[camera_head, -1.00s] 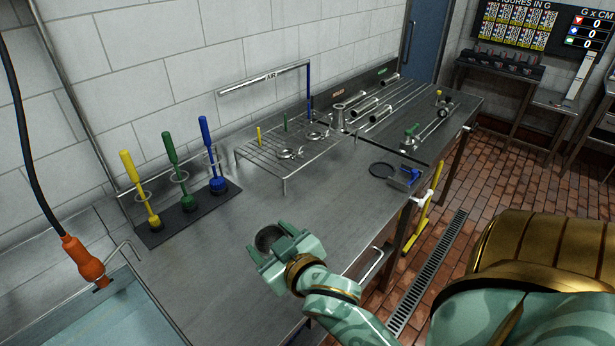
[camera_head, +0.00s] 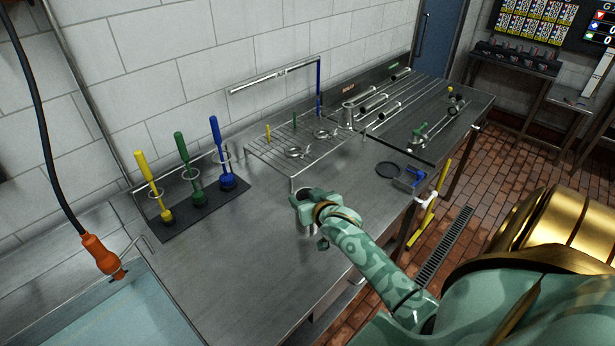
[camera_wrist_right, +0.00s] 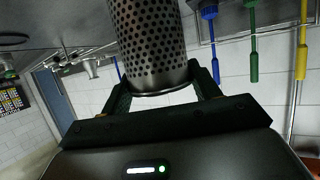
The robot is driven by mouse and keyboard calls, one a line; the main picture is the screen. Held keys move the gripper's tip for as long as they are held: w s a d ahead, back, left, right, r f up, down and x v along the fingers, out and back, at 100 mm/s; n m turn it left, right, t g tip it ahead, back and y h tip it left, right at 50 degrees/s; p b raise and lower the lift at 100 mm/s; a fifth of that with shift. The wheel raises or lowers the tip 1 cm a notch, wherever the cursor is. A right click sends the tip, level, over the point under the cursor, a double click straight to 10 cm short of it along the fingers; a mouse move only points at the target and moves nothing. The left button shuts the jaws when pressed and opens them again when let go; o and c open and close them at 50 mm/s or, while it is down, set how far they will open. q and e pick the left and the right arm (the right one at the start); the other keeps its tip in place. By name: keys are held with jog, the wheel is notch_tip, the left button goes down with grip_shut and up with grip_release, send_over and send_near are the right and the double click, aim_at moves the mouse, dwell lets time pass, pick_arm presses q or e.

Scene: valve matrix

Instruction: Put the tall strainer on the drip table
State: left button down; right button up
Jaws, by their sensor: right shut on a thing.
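The tall strainer (camera_wrist_right: 148,45) is a perforated metal cylinder held between the fingers of my right gripper (camera_wrist_right: 160,85) in the right wrist view. In the head view my right gripper (camera_head: 312,205) is above the steel counter, just in front of the wire rack; the strainer is mostly hidden there by the hand. The wire rack on short legs (camera_head: 272,148), which looks like the drip table, stands on the counter with small ring fittings and upright pegs on it. The strainer is apart from it. My left gripper is not in view.
Yellow (camera_head: 150,182), green (camera_head: 186,165) and blue (camera_head: 220,150) brushes stand in a dark holder at left. A blue item (camera_head: 408,180) and black disc (camera_head: 388,170) lie right of the rack. Pipes (camera_head: 385,105) lie at the back right. The counter (camera_head: 240,250) is clear in front.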

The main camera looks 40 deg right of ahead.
jog(key=shift+w+d+f, duration=0.2)
jog(key=shift+f, duration=0.1)
jog(key=f, duration=0.2)
jog(key=shift+w+d+f+b, duration=0.1)
jog(key=shift+d+f+b, duration=0.1)
jog(key=shift+f+b, duration=0.2)
jog(key=shift+a+f, duration=0.1)
jog(key=shift+f, duration=0.25)
jog(key=o, duration=1.4)
jog(key=shift+f, duration=0.1)
jog(key=shift+s+r, duration=0.25)
jog(key=p+v, duration=0.2)
jog(key=v, duration=0.9)
jog(key=shift+s+r, duration=0.15)
jog(key=shift+s, duration=0.15)
